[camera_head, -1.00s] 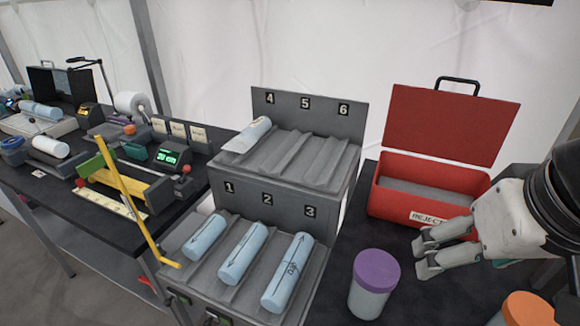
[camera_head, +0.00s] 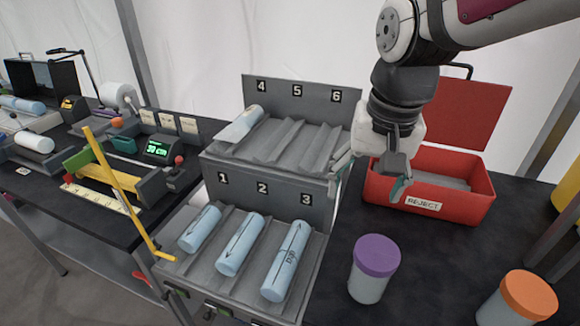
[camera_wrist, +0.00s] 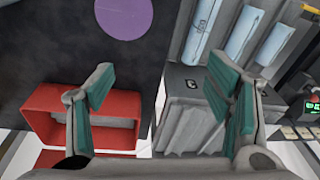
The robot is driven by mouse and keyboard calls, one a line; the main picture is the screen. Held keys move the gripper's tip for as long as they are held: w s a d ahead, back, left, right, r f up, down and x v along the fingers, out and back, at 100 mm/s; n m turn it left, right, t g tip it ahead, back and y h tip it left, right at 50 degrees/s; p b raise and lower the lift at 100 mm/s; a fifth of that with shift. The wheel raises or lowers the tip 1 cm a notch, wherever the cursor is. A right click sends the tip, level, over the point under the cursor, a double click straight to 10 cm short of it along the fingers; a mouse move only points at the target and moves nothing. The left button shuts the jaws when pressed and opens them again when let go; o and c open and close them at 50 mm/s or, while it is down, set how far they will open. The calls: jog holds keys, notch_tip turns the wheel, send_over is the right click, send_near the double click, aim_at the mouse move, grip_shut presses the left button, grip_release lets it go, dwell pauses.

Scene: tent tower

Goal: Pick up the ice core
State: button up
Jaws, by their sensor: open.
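Three pale blue ice cores lie in the lower rack (camera_head: 236,289): one in slot 1 (camera_head: 200,229), one in slot 2 (camera_head: 241,246), and a longer marked one in slot 3 (camera_head: 286,262). A further wrapped or bagged pale core (camera_head: 241,124) lies in slot 4 of the upper tier; slots 5 and 6 are empty. My gripper (camera_head: 370,172) is open and empty, pointing down between the rack and the red box. In the wrist view its teal-padded fingers (camera_wrist: 160,95) are spread wide, and the marked core (camera_wrist: 200,28) shows beyond them near the top.
An open red REJECT box (camera_head: 428,203) stands right of the rack. A purple-lidded jar (camera_head: 371,268) and an orange-lidded jar (camera_head: 518,298) stand in front of it.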

jog(key=w+a+f+g, duration=0.1)
jog(key=w+a+f, duration=0.5)
jog(key=a, duration=0.1)
jog(key=m+g+h, duration=0.1)
jog(key=m+h, duration=0.1)
send_near(287, 250)
jog(key=f, duration=0.4)
jog(key=d+f, duration=0.1)
jog(key=f, duration=0.1)
jog(key=shift+s+f+b, duration=0.15)
jog(key=shift+f+b, duration=0.1)
jog(key=shift+b, duration=0.05)
jog(key=shift+d+f, duration=0.2)
jog(key=shift+f, duration=2.05)
grip_shut()
